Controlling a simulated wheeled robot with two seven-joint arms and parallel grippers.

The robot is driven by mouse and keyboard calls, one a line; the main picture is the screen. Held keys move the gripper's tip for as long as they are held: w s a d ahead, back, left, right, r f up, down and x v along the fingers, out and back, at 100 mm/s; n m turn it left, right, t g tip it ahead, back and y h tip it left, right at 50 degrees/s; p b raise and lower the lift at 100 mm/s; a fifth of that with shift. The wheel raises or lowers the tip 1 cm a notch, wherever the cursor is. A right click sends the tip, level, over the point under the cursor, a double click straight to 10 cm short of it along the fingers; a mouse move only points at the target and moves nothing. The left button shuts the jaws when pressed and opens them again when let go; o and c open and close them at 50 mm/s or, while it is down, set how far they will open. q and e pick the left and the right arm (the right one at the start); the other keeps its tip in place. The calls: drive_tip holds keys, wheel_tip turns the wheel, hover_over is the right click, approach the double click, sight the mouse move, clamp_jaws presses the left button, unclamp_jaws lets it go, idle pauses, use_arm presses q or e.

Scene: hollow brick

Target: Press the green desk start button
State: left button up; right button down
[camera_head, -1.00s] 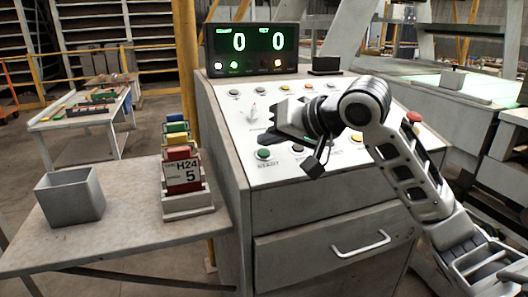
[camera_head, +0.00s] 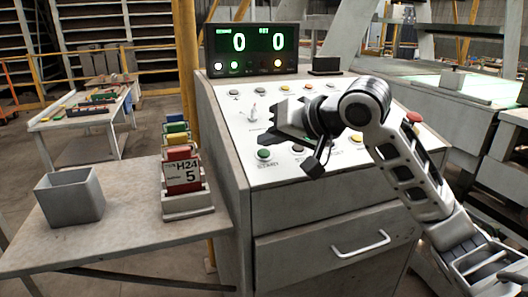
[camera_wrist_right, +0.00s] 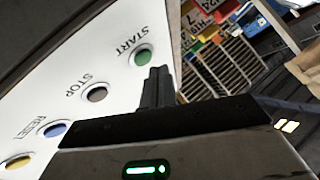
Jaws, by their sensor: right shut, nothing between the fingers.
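The green start button (camera_head: 263,154) sits near the front left corner of the white desk panel, above the label START. It also shows in the right wrist view (camera_wrist_right: 142,56), just beyond the fingertips. My right gripper (camera_head: 272,135) is shut and empty over the left part of the panel, up and slightly right of the button in the head view. In the right wrist view its dark fingers (camera_wrist_right: 157,80) point towards the button's side. A gap to the button seems to show, but its depth is hard to tell. My left gripper is out of view.
A dark stop button (camera_wrist_right: 96,94), a blue reset button (camera_wrist_right: 54,129) and a yellow button (camera_wrist_right: 18,162) line the panel edge. A red mushroom button (camera_head: 413,117) is at the right. A display (camera_head: 251,48) stands behind. A card rack (camera_head: 187,204) and grey bin (camera_head: 70,197) are left.

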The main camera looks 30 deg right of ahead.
idle(0.5)
drive_tip(key=shift+w+f, duration=0.1)
drive_tip(key=shift+f, duration=0.35)
drive_tip(key=shift+w+f, duration=0.1)
drive_tip(key=shift+f, duration=0.3)
idle(0.6)
drive_tip(key=shift+r, duration=0.15)
drive_tip(key=shift+s+r+p, duration=0.2)
drive_tip(key=shift+r+p, duration=0.5)
drive_tip(key=shift+p, duration=0.2)
drive_tip(key=r+p, duration=0.2)
drive_tip(key=s+r+p, duration=0.1)
drive_tip(key=r+p, duration=0.1)
drive_tip(key=p, duration=0.1)
drive_tip(key=shift+s+a+r, duration=0.15)
drive_tip(key=shift+s+r, duration=0.05)
drive_tip(key=shift+r, duration=0.15)
